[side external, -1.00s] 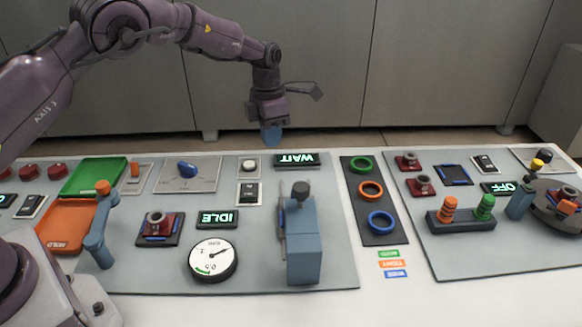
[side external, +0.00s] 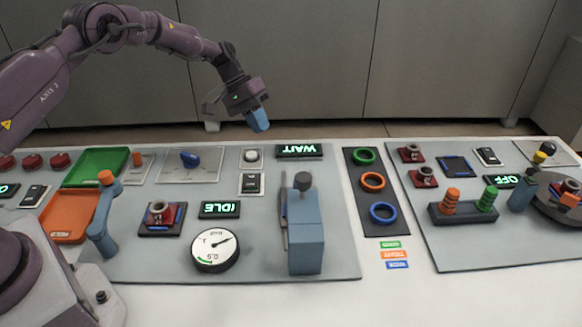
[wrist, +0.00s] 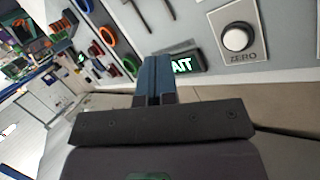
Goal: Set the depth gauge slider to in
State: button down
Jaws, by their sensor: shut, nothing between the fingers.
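My gripper (side external: 259,126) is shut and empty, held in the air behind the back edge of the panel, above and apart from it. Its blue fingers are pressed together in the wrist view (wrist: 152,78). A blue-grey block device (side external: 305,245) with a black knob on top (side external: 303,181) and a thin upright strip on its left side stands at the front of the middle panel. No depth gauge label is readable, so I cannot tell for certain that this is the gauge or where its slider stands.
A lit WAIT display (side external: 299,151) and a white button (side external: 251,155), labelled ZERO in the wrist view (wrist: 237,38), sit at the panel's back edge.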

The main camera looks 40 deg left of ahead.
jog(key=d+f+m, duration=0.2)
jog(key=m, duration=0.1)
jog(key=w+d+f+m, duration=0.1)
jog(key=d+f+m, duration=0.2)
jog(key=m, duration=0.1)
jog(key=d+f+m, duration=0.2)
jog(key=m, duration=0.1)
jog(key=shift+w+d+f+m+h, duration=0.2)
jog(key=shift+f+m+h, duration=0.1)
jog(key=shift+f+m, duration=0.1)
jog(key=shift+s+d+r, duration=0.15)
jog(key=shift+s+d, duration=0.25)
jog(key=shift+d, duration=0.2)
jog(key=shift+s+d+r, duration=0.15)
jog(key=shift+s+d, duration=0.2)
jog(key=shift+d, duration=0.25)
jog(key=shift+s+d, duration=0.25)
jog(key=shift+d, duration=0.1)
jog(key=shift+s+d, duration=1.75)
jog(key=shift+d, duration=0.05)
